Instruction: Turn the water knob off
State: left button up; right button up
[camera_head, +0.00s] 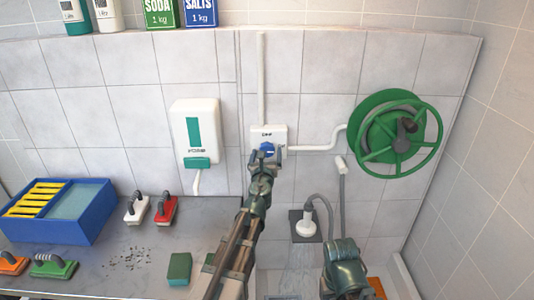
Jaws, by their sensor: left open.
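The water knob (267,147) is blue and sits on a small white valve box (281,130) on the tiled wall. My left gripper (264,156) is open and right at the knob, with its fingers around or just in front of it. I cannot tell whether they touch it. The gripper hides part of the knob. Of my right arm only a dark green part shows at the bottom right; its fingers do not show. A white shower head (305,229) hangs below the valve, with pale streaks like running water under it.
A green hose reel (397,132) is on the wall to the right, joined to the valve by a white pipe. A white dispenser (195,130) hangs to the left. A blue bin (60,211), brushes and a green sponge (179,268) are on the grey counter (120,283).

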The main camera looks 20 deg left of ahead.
pick_arm(q)
jog(key=c, duration=1.4)
jog(key=shift+o, duration=0.2)
jog(key=shift+n, duration=0.4)
jog(key=n+b, duration=0.1)
jog(key=n, duration=0.7)
jog(key=shift+w+d+n+t+y+b, duration=0.1)
jog(key=shift+n+t+y+b, duration=0.2)
jog(key=shift+t, duration=0.1)
jog(key=n, duration=0.5)
jog(key=shift+y, duration=0.3)
jog(key=shift+n+y, duration=0.3)
jog(key=shift+n, duration=2.1)
